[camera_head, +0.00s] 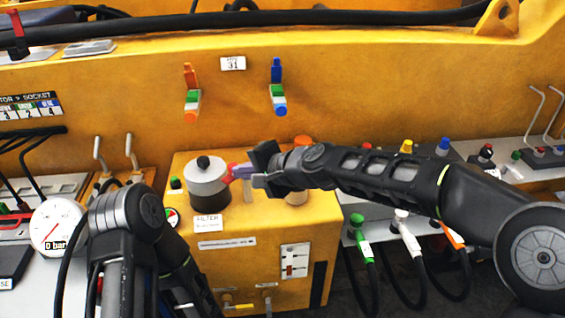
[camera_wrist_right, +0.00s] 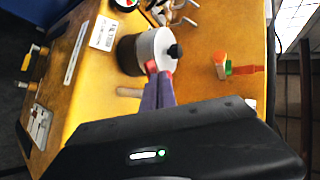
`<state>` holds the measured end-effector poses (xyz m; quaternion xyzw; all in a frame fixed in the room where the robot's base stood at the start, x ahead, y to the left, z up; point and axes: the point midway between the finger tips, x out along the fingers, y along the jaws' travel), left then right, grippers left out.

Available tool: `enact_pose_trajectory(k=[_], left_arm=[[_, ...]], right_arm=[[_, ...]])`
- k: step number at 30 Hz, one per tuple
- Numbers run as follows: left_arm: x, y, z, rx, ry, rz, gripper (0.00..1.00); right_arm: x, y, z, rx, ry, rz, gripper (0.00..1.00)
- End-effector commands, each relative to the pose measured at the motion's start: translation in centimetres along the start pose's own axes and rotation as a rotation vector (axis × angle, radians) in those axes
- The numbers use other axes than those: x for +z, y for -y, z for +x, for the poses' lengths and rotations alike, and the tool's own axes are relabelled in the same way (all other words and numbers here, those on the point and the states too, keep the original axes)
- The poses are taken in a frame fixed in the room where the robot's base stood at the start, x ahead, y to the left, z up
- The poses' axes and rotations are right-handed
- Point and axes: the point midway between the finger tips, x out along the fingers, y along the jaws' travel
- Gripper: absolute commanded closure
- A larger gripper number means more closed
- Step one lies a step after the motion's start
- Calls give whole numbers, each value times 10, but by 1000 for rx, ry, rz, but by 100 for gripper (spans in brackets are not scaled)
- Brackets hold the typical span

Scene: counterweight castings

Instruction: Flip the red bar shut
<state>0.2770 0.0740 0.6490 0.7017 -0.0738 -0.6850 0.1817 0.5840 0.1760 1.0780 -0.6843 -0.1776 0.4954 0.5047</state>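An orange-red bar (camera_head: 190,75) stands up from a small fitting with green, white and orange parts on the yellow wall. The bar also shows in the right wrist view (camera_wrist_right: 248,69), pointing right. My right gripper (camera_head: 229,173) has purple fingers with red tips. It is in front of the wall, below and right of the bar and apart from it. In the right wrist view its fingertips (camera_wrist_right: 159,70) are together, with nothing seen between them, and overlap the pot's edge; contact is unclear. My left arm is at the lower left; its gripper is not seen.
A grey and black pot (camera_head: 207,183) with a black knob stands on the yellow box, left of my right fingertips. A similar fitting with a blue bar (camera_head: 276,70) is to the right on the wall. A gauge (camera_head: 57,228) stands at the left.

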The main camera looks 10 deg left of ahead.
Motion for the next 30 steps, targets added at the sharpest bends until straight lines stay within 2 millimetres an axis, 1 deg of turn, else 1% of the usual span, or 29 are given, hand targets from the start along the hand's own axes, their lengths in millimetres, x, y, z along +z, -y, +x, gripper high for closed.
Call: enact_pose_trajectory(k=[1, 9, 18, 30], left_arm=[[0, 0, 0, 0, 0, 0, 58], [0, -1, -2, -1, 1, -1, 58], [1, -2, -6, -2, 2, -1, 58], [1, -2, -6, -2, 2, -1, 58]], right_arm=[[4, 0, 3, 2, 5, -1, 100], [12, 8, 16, 2, 5, -2, 100], [16, 17, 30, 1, 3, -2, 100], [15, 18, 32, 1, 3, -1, 100]])
